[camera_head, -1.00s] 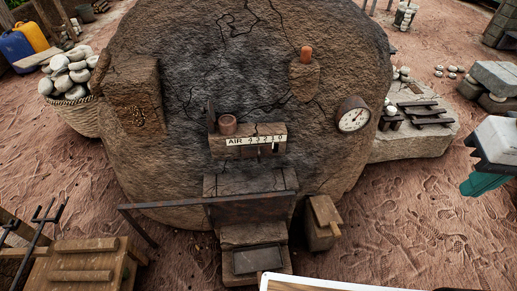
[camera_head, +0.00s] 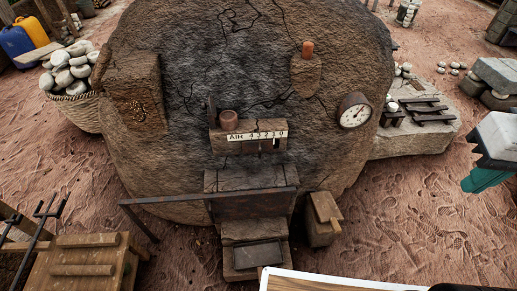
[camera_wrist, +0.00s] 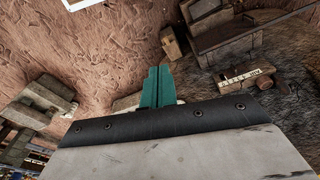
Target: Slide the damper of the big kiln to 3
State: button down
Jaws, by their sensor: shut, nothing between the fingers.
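The big kiln (camera_head: 230,75) is a large cracked mud dome filling the middle of the head view. On its front is the damper's wooden housing (camera_head: 220,144) with a white scale (camera_head: 256,135) reading AIR 4 3 2 1 0 from left to right. Small dark parts show below the scale; I cannot tell which number the slider stands at. The scale also shows in the wrist view (camera_wrist: 246,78), at the right. My gripper (camera_wrist: 157,76) has its teal fingers closed together, with nothing held. In the head view it is at the right edge (camera_head: 484,180), well apart from the damper.
A round gauge (camera_head: 354,111) and a clay plug (camera_head: 307,50) are on the kiln's right side. An iron bar (camera_head: 210,199) crosses below the housing. A wooden box (camera_head: 323,218) stands right of the firebox. Open sandy ground lies at the right.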

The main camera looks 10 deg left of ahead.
jog(key=c, duration=1.6)
grip_release()
jog(key=shift+a, duration=0.15)
jog(key=n+t+y, duration=0.5)
jog(key=t+y, duration=0.3)
jog(key=t, duration=0.7)
send_near(260, 157)
jog(key=w+a+r, duration=0.1)
jog(key=w+r, duration=0.1)
jog(key=w, duration=0.1)
jog(key=x, duration=0.7)
jog(key=shift+w+a+f, duration=0.15)
jog(key=shift+a+f, duration=0.05)
